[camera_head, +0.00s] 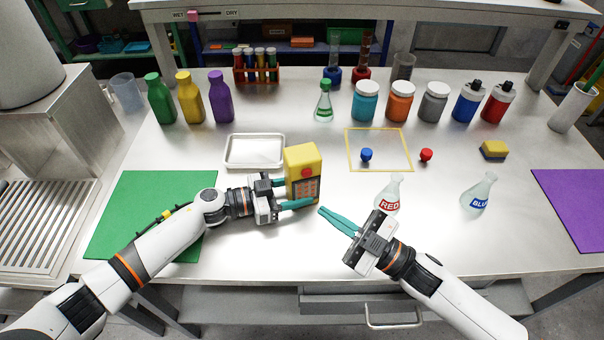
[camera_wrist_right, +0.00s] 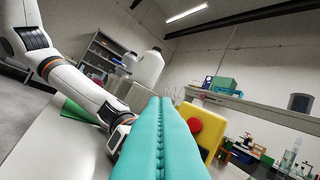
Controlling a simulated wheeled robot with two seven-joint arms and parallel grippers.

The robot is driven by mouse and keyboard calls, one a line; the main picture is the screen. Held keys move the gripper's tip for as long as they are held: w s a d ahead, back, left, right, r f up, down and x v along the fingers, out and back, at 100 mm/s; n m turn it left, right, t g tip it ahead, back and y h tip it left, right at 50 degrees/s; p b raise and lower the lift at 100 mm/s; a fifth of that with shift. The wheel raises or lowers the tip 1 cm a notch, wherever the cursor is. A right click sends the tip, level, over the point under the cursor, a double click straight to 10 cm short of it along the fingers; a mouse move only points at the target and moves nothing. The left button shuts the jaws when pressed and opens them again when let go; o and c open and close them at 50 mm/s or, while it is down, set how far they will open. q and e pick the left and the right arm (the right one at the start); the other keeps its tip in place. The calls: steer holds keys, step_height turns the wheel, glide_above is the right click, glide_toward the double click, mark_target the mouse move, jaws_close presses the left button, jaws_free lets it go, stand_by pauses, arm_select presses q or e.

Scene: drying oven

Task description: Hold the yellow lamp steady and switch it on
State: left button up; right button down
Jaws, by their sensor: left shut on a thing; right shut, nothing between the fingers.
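The yellow lamp (camera_head: 301,158) is a boxy yellow block with a red round button (camera_head: 306,174) and an orange-and-grey panel on its front. It stands upright on the table. My left gripper (camera_head: 296,196) is shut on the lamp, with a teal finger across its lower front. My right gripper (camera_head: 322,209) is shut and empty, a little to the right of and in front of the lamp, apart from it in the head view. In the right wrist view the closed teal fingers (camera_wrist_right: 166,140) cover part of the lamp (camera_wrist_right: 212,122), and the red button (camera_wrist_right: 194,125) shows just beside them.
A metal tray (camera_head: 228,152) lies behind my left gripper, and a green mat (camera_head: 120,205) lies left. A flask marked RED (camera_head: 393,190) stands close to my right gripper; another marked BLUE (camera_head: 478,190) is farther right. Bottles and jars line the back.

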glide_toward(297, 171)
steer(key=shift+s+x, duration=0.15)
steer(key=shift+x, duration=1)
steer(key=shift+s+x, duration=0.15)
steer(key=shift+x, duration=0.95)
steer(key=shift+a+r, duration=0.1)
steer(key=shift+r, duration=0.05)
steer(key=shift+w+a, duration=0.1)
steer(key=shift+w, duration=0.35)
stand_by(0.5)
steer(key=shift+s, duration=0.45)
steer(key=s+d, duration=0.2)
steer(key=s, duration=0.3)
steer(key=shift+s, duration=0.4)
